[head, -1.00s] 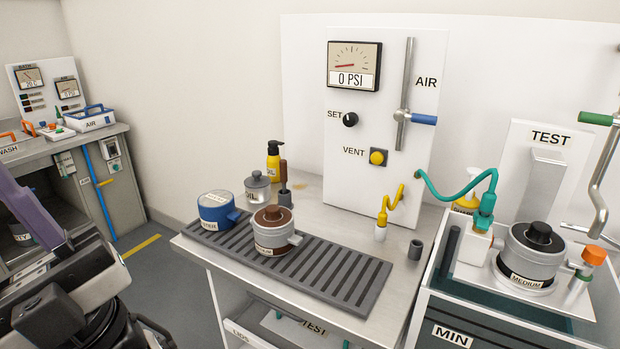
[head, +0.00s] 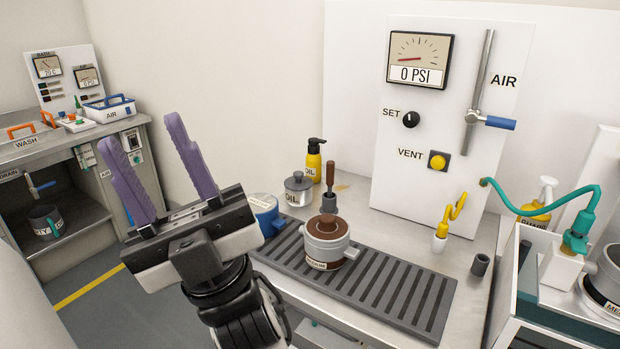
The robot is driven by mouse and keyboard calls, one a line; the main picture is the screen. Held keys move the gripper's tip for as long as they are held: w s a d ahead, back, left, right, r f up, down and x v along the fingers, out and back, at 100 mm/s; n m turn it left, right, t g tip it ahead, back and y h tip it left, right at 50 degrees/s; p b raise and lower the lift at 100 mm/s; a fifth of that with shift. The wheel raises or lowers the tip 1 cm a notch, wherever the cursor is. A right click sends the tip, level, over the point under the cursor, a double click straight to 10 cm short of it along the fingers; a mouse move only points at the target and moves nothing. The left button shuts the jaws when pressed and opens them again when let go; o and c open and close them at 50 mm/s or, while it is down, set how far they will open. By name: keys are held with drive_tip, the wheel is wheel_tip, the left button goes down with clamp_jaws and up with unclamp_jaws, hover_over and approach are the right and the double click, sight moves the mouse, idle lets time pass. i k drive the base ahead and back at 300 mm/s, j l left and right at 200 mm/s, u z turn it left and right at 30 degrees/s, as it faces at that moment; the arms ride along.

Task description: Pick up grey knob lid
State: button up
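A small grey pot stands on the bench behind the rack, topped by a grey lid with a round knob (head: 298,182). My gripper (head: 142,130) is at the left, raised in front of the bench. Its two purple fingers point up and stand wide apart, with nothing between them. The gripper is to the left of the grey lid and apart from it. A blue pot (head: 265,207) is partly hidden behind my gripper. A grey pot with a brown top (head: 328,240) stands on the slatted rack.
The dark slatted rack (head: 385,302) runs along the bench front. A yellow oil bottle (head: 313,160) and a brown-handled tool (head: 330,175) stand close to the grey pot. The gauge panel (head: 440,120) rises behind. A teal hose and another pot (head: 605,280) are at the right.

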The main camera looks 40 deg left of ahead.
sight(297, 182)
drive_tip(key=j+z, duration=0.15)
drive_tip(key=j, duration=0.55)
drive_tip(key=k+j+z, duration=0.15)
drive_tip(key=j, duration=0.55)
drive_tip(key=j+z, duration=0.15)
drive_tip(key=j, duration=0.55)
drive_tip(key=k+j, duration=0.1)
drive_tip(key=j, duration=0.85)
drive_tip(key=k+j, duration=0.15)
drive_tip(key=j, duration=0.35)
drive_tip(key=k+j, duration=0.1)
drive_tip(key=j, duration=0.4)
drive_tip(key=i+l, duration=0.15)
drive_tip(key=i, duration=0.85)
